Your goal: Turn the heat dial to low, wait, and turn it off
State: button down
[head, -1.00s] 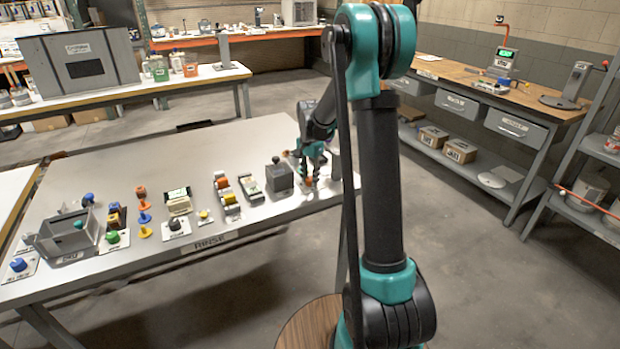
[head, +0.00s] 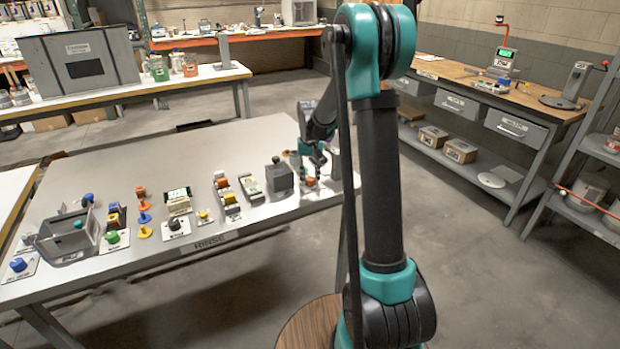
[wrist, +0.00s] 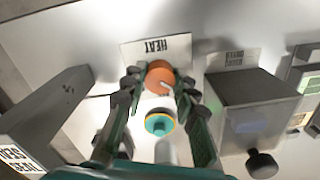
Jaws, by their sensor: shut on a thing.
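The heat dial (wrist: 159,76) is an orange round knob with a pale pointer mark, on a white plate lettered HEAT (wrist: 157,48) in the wrist view. In the wrist view the pointer slants toward the lower right. My gripper (wrist: 160,83) has one finger on each side of the dial and is shut on it. In the head view my gripper (head: 316,165) is at the right end of the grey table, and the small orange dial (head: 309,181) shows below it. Which heat setting the pointer marks cannot be read.
A teal and yellow round piece (wrist: 159,123) sits below the dial in the wrist view. A grey box (wrist: 255,105) with a black knob stands to the right, and a grey block (wrist: 45,108) to the left. Several other knobs and controls line the table's front edge in the head view.

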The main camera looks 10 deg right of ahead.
aim_at(310, 178)
jog(key=shift+n, duration=1)
jog(key=c, duration=1.2)
grip_release()
jog(key=shift+r, duration=0.1)
notch_tip(310, 178, up, 12)
jog(key=shift+f, duration=0.1)
jog(key=s+d+f+t, duration=0.1)
jog(key=s+f, duration=0.3)
jog(key=s, duration=0.6)
jog(key=s+d+f+m+t, duration=0.1)
jog(key=s+f, duration=0.3)
jog(key=s, duration=0.6)
jog(key=s+d+f+t, duration=0.2)
jog(key=s+f, duration=0.2)
jog(key=s, duration=0.6)
jog(key=shift+s+f, duration=0.35)
jog(key=shift+f, duration=0.05)
